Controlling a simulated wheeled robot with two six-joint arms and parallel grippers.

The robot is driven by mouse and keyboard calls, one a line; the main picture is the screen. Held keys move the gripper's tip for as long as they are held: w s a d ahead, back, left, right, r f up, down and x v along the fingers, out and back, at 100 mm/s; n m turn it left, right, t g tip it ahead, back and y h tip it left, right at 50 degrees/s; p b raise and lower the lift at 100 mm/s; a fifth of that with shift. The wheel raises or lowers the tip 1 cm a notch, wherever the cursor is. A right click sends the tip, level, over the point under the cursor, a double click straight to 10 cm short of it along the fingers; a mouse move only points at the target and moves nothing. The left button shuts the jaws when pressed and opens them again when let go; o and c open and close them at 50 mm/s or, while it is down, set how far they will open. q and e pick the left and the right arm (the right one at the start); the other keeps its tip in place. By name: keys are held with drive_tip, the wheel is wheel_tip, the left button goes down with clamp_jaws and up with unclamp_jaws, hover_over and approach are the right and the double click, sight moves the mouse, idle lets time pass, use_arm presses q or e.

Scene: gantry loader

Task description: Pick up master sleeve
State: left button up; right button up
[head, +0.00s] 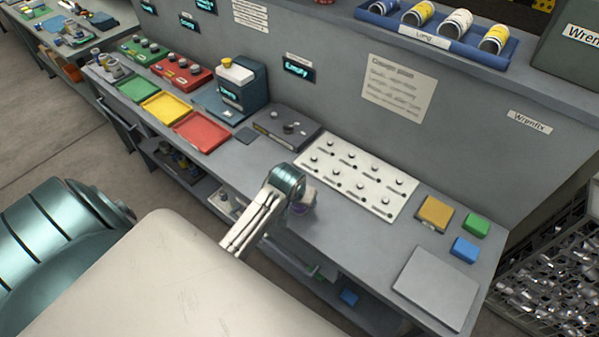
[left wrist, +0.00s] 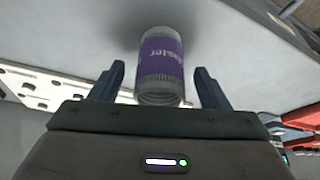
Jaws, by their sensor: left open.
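The master sleeve (left wrist: 161,62) is a pale cylinder with a purple label that reads "Master" and a ribbed end. In the left wrist view it stands between the two fingers of my left gripper (left wrist: 158,86), with gaps on both sides. The gripper is open and does not hold it. In the head view my left gripper (head: 302,198) is low over the middle of the grey bench, and the sleeve is mostly hidden by it, with a bit of purple showing. My right gripper is not in view.
A white plate with several pegs (head: 357,173) lies just right of the gripper. A dark grey fixture (head: 281,128) is behind it. Yellow, green and blue blocks and a grey pad (head: 436,287) are at the right. Red, yellow and green trays (head: 203,131) are at the left.

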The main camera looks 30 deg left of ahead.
use_arm(q)
drive_tip(key=shift+p+x, duration=0.3)
drive_tip(key=shift+x, duration=0.7)
drive_tip(key=shift+w+f, duration=0.25)
drive_tip(key=shift+f, duration=0.2)
drive_tip(key=c, duration=1.4)
drive_tip(key=shift+a, duration=0.1)
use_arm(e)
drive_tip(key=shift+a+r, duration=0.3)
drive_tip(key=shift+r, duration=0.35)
use_arm(q)
drive_tip(key=shift+r, duration=0.15)
